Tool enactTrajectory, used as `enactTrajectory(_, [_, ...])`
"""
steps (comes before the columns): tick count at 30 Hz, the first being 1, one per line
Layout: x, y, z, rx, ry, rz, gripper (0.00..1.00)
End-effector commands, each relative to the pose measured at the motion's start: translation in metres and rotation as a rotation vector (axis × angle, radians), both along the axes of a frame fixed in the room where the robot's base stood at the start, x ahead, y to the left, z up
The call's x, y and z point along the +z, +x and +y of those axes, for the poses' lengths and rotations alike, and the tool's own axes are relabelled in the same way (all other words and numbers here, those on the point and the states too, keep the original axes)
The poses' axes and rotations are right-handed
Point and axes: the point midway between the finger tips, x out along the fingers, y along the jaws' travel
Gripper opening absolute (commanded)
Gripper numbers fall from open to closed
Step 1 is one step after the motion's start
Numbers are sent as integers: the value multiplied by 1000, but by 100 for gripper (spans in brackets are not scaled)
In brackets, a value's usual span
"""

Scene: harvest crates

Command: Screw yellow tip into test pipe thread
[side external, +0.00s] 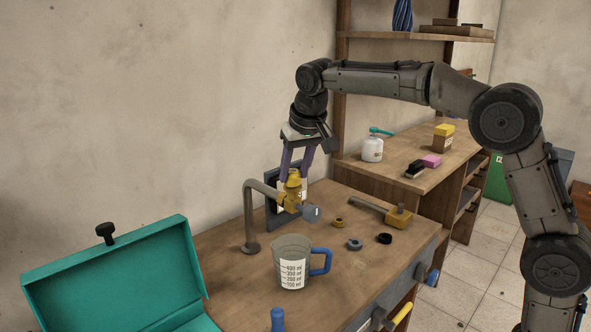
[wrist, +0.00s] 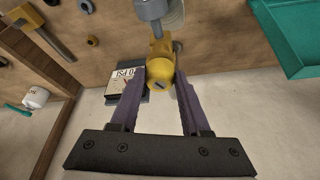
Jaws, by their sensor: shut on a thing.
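A dark panel (side external: 271,215) with a white display stands close behind; the display (wrist: 122,77) reads about 0 PSI. A measuring cup (side external: 291,247) stands in front. Small rings (side external: 355,244) and a yellow-headed tool (side external: 398,217) lie right. An open teal case (side external: 115,270) is front left.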

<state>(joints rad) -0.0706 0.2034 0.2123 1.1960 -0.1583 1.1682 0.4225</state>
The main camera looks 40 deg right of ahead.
Motion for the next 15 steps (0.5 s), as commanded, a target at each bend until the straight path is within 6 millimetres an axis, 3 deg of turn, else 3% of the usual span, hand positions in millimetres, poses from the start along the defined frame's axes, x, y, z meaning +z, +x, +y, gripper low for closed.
enactTrajectory(5, [0, 0, 1, -1, 2, 1, 15])
enactTrajectory(6, [0, 0, 1, -1, 2, 1, 50])
enactTrajectory(8, [0, 0, 1, -1, 2, 1, 61])
enactTrajectory(15, [0, 0, 0, -1, 1, 1, 62])
